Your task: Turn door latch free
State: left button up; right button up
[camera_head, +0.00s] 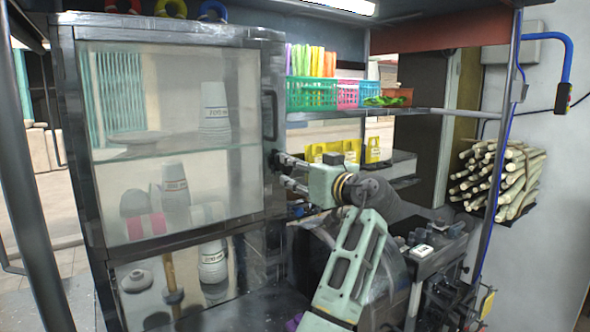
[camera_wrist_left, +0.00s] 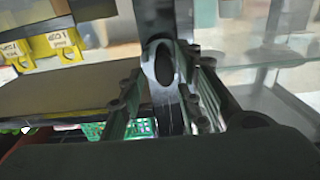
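A metal-framed cabinet with a glass door (camera_head: 180,130) stands at the left in the head view. A dark vertical handle (camera_head: 269,115) is on the door's right frame. My left gripper (camera_head: 281,170) is at that frame, below the handle, with its two fingers apart and pointing at it. In the left wrist view, a dark oval latch knob (camera_wrist_left: 165,63) sits on the upright frame between the open fingers of my left gripper (camera_wrist_left: 163,85). I cannot tell whether the fingers touch it. In the head view the latch is hidden by the fingertips. My right gripper is not in view.
Cups and bowls stand behind the glass. A shelf (camera_head: 420,112) with coloured baskets (camera_head: 311,94) is right of the cabinet. Yellow holders (camera_head: 333,151) stand behind my left gripper. A dark machine (camera_head: 440,260) and a sugarcane bundle (camera_head: 497,177) are farther right.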

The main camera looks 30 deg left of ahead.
pick_arm(q)
jog(key=v, duration=1)
jog(key=shift+d, duration=0.35)
jog(key=shift+s, duration=0.1)
